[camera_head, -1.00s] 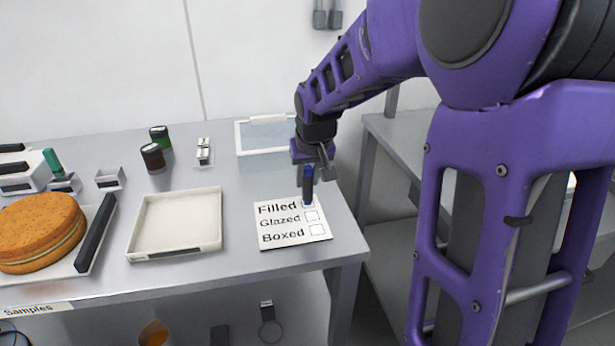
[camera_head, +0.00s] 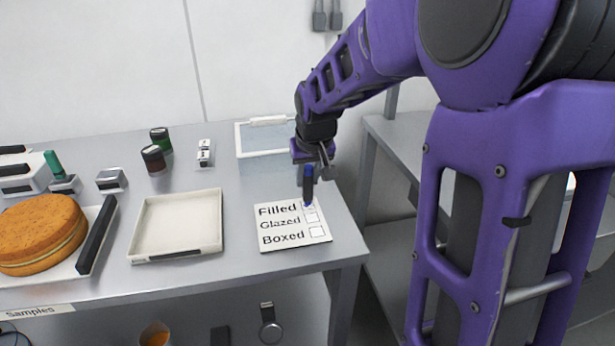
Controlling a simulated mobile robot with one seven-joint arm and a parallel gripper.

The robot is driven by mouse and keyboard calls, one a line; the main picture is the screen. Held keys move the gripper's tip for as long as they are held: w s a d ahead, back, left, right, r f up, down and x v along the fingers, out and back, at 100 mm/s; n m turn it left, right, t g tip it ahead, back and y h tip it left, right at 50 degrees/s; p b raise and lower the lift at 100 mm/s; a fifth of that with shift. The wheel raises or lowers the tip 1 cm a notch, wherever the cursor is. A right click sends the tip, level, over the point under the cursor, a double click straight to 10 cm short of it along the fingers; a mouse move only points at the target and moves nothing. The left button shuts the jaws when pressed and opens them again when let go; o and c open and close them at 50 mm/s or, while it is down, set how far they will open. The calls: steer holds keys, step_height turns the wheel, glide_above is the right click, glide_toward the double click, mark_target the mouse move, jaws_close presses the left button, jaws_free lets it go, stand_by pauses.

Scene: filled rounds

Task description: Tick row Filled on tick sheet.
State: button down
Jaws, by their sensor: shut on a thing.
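The tick sheet (camera_head: 280,244) lies flat near the right front of the steel table, with rows Filled, Glazed and Boxed, each with a box at its right end. My gripper (camera_head: 312,168) is above the sheet's upper right part, shut on a dark blue marker (camera_head: 308,185). The marker stands roughly upright, its lower end at the Filled box (camera_head: 308,205). The marker partly covers that box, and a small blue mark seems to show there. I cannot tell whether the tip touches the paper. The Glazed and Boxed boxes look empty.
An empty cream tray (camera_head: 178,222) stands left of the sheet. Two jars (camera_head: 154,158) and a clear-lidded box (camera_head: 264,138) stand behind. The table's right edge is close to the sheet.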

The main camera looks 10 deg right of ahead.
steer(key=shift+r+p, duration=2.15)
steer(key=shift+r, duration=1)
steer(key=shift+f, duration=0.1)
